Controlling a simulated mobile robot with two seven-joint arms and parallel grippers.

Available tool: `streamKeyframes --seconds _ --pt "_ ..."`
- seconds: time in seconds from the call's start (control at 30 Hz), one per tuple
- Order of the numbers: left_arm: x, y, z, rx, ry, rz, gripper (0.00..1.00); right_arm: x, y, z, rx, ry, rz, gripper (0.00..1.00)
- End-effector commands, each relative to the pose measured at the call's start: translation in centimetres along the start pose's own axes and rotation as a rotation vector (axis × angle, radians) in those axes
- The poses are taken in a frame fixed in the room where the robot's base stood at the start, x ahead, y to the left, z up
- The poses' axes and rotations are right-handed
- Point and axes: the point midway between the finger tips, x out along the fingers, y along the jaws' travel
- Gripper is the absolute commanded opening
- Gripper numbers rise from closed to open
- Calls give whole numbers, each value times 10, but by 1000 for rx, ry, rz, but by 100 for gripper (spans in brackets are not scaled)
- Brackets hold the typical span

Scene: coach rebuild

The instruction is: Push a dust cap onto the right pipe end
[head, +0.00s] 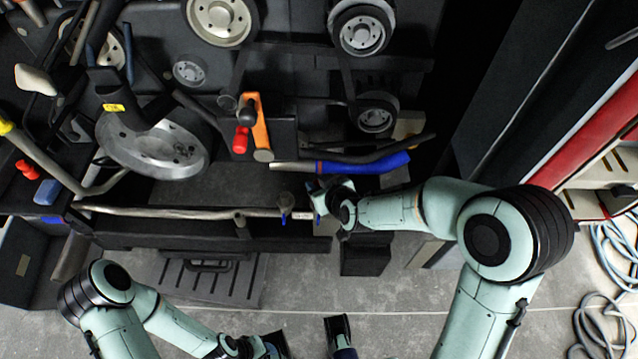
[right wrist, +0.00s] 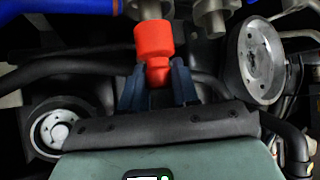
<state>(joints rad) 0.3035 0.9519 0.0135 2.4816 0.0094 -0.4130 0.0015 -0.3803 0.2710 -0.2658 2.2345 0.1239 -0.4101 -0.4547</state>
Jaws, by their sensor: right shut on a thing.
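My right gripper (head: 318,196) is at the front of the machine, below the blue hose. In the right wrist view its two dark blue fingers (right wrist: 158,88) are shut on a red dust cap (right wrist: 153,40). A pale pipe end (right wrist: 150,9) shows directly beyond the cap, in line with it. I cannot tell whether the cap touches the pipe or sits over it. In the head view the held cap is hidden by the gripper.
A blue hose (head: 365,163) and black hoses lie just above my right gripper. A long pale pipe (head: 170,211) runs to its left. An orange lever (head: 260,125) and a red part (head: 240,140) stand above. Pulleys (head: 362,32) fill the back.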

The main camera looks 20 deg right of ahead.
Motion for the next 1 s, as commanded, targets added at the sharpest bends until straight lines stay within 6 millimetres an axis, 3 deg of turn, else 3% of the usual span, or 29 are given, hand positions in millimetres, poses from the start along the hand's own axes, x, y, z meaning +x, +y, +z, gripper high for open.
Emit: streamKeyframes --seconds 1.0 --pt "7 -2 0 -1 -3 -1 43 5 0 7 0 0 0 0"
